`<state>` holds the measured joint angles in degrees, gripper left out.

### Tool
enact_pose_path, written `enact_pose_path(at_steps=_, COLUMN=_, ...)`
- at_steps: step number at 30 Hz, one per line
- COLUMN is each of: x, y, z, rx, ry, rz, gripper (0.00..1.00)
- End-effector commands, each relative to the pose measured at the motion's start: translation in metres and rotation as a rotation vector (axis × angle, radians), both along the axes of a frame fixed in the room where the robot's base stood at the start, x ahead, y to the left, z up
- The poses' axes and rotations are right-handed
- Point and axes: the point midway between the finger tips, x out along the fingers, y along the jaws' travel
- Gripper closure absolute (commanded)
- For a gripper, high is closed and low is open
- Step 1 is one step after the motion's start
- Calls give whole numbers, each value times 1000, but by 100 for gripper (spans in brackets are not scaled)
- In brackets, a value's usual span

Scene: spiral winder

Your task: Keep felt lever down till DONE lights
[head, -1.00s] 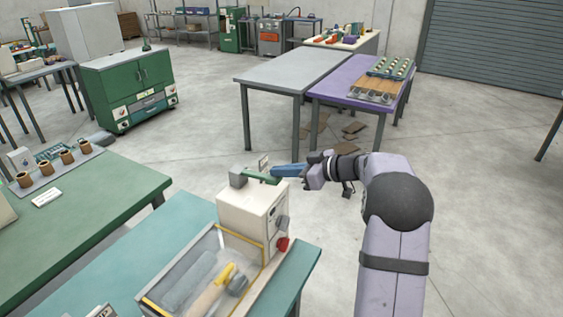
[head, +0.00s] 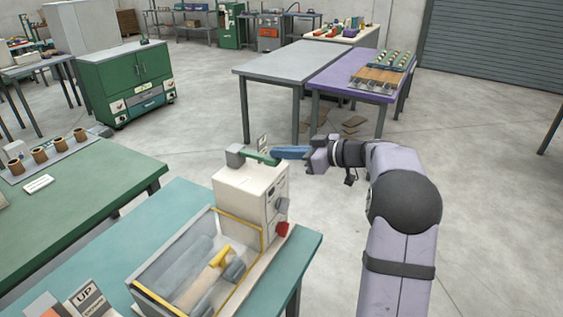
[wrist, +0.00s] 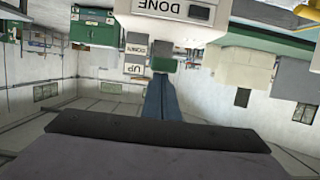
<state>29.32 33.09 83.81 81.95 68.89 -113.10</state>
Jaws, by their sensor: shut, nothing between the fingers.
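The winder (head: 240,200) is a cream box with a clear-covered, yellow-edged bay in front, on a teal bench. The green felt lever (head: 260,158) runs from a grey block (head: 235,156) across the box's top, tilted slightly down to the right. My gripper (head: 280,153) is shut, its blue fingers at the lever's right end. In the upside-down wrist view the fingertips (wrist: 163,78) lie just by the green pad (wrist: 164,65); I cannot tell whether they touch.
UP and DOWN tags show by the lever in the wrist view. The box has a red knob (head: 282,230) and a grey knob (head: 281,205). A green table (head: 90,200) with several brown cups is at left. Grey (head: 290,70) and purple (head: 345,92) tables stand behind.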

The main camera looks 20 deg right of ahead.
Motion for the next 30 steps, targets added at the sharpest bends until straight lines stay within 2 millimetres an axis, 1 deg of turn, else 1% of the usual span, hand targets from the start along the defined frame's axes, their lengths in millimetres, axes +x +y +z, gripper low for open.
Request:
enact_pose_path(at_steps=1, x=0, y=-1, z=-10, rx=4, ry=-6, rz=0, gripper=100)
enact_pose_path(at_steps=30, x=-4, y=-3, z=-40, rx=130, ry=-130, rz=2, gripper=100)
